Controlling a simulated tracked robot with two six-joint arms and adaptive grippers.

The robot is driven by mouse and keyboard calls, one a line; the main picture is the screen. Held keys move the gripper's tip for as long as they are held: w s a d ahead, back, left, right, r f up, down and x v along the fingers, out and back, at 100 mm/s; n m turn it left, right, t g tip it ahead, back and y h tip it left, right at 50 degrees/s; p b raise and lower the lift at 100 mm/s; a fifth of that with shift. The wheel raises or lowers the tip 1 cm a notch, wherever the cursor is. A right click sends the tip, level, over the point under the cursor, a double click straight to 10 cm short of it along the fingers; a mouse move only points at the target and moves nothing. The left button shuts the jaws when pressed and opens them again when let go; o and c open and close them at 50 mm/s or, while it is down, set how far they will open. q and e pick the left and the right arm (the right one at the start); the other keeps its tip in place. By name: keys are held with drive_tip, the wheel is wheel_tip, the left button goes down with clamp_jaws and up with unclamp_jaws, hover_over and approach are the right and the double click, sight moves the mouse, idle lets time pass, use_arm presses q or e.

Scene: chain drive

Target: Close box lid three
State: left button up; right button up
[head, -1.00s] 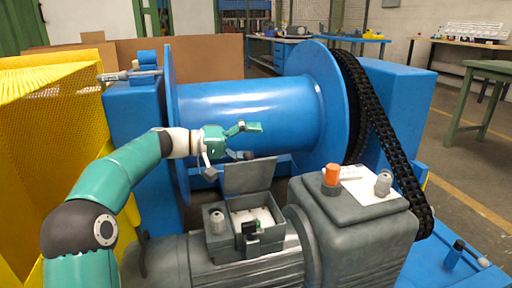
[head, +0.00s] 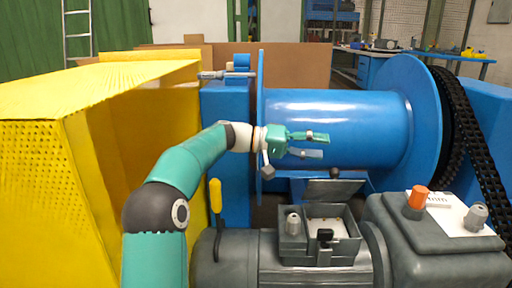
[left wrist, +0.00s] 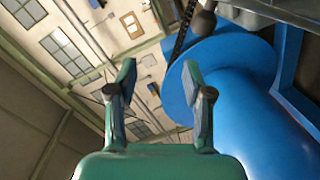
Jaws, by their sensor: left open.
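A grey box (head: 292,252) sits on top of the grey motor in the head view. Its lid (head: 335,190) stands open at the back edge, with a dark round knob (head: 335,172) at its top. The box's inside is visible, with a pale floor and a small black part. My left gripper (head: 318,146) is open and empty. In the head view it appears just above and slightly left of the lid, in front of the blue drum; I see no contact. Its two spread fingers also show in the left wrist view (left wrist: 158,75). My right gripper is out of view.
A blue drum (head: 340,118) lies behind the box. A grey housing (head: 435,250) with an orange cap (head: 418,197) stands to the right, near the black chain (head: 490,190). A yellow guard (head: 120,150) and a yellow-handled tool (head: 215,196) are on the left.

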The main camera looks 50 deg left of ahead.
use_arm(q)
drive_tip(key=f+p+v, duration=0.1)
drive_tip(key=v, duration=1.3)
drive_tip(key=shift+s+f+p, duration=0.25)
drive_tip(key=shift+s+p, duration=0.05)
idle(0.5)
idle(0.4)
